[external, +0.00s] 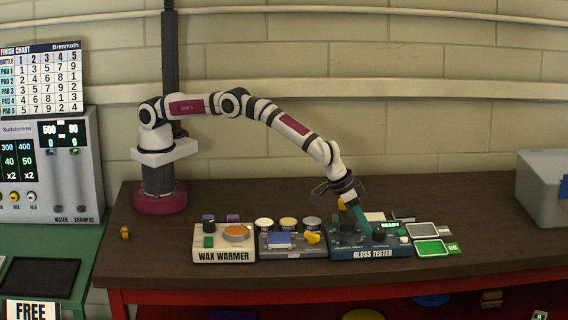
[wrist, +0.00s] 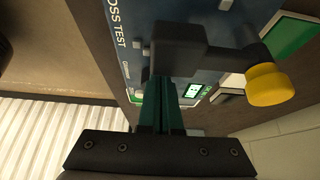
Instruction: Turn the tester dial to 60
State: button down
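The gloss tester (external: 373,253) is a blue box at the right end of the row of devices on the bench. Its small screen (external: 389,226) reads READY; the lit screen also shows in the wrist view (wrist: 194,90). My gripper (external: 368,232) points down at the tester's top, its teal fingers slanting to the right. In the wrist view the two fingers (wrist: 162,80) lie close together and look shut, with their tips beside a black block with a yellow knob (wrist: 270,84). I cannot make out the dial or its marks; the gripper and block cover much of the top.
The wax warmer (external: 224,255) and a grey middle device (external: 291,251) stand left of the tester. Two framed panels, one green (external: 431,248) marked OK, lie to its right. A grey bin (external: 541,192) is at the far right. Bench between is clear.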

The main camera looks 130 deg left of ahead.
jog(key=shift+s, duration=0.1)
jog(key=shift+s+d+r, duration=0.15)
jog(key=shift+s, duration=0.1)
notch_tip(320, 180, up, 6)
jog(key=shift+f, duration=0.15)
dwell(0.4)
jog(key=s+d+r+m+g+h, duration=0.1)
jog(key=s+d+r+m, duration=0.25)
jog(key=s+r, duration=0.45)
jog(key=s+d+r+m+g, duration=0.1)
jog(key=s+d+r+m, duration=0.25)
jog(key=s+r, duration=0.45)
jog(key=s+d+f+m, duration=0.1)
jog(key=s+d+m, duration=0.1)
jog(key=s, duration=0.9)
jog(key=s+d+f+m+g+h, duration=0.1)
jog(key=s+d+f+m, duration=0.1)
jog(key=s, duration=0.9)
jog(key=s+d+f+m+g, duration=0.1)
jog(key=s+d+f+m, duration=0.1)
jog(key=s, duration=0.9)
jog(key=shift+s+d+m, duration=0.15)
jog(key=shift+d+m, duration=0.25)
jog(key=shift+m, duration=0.4)
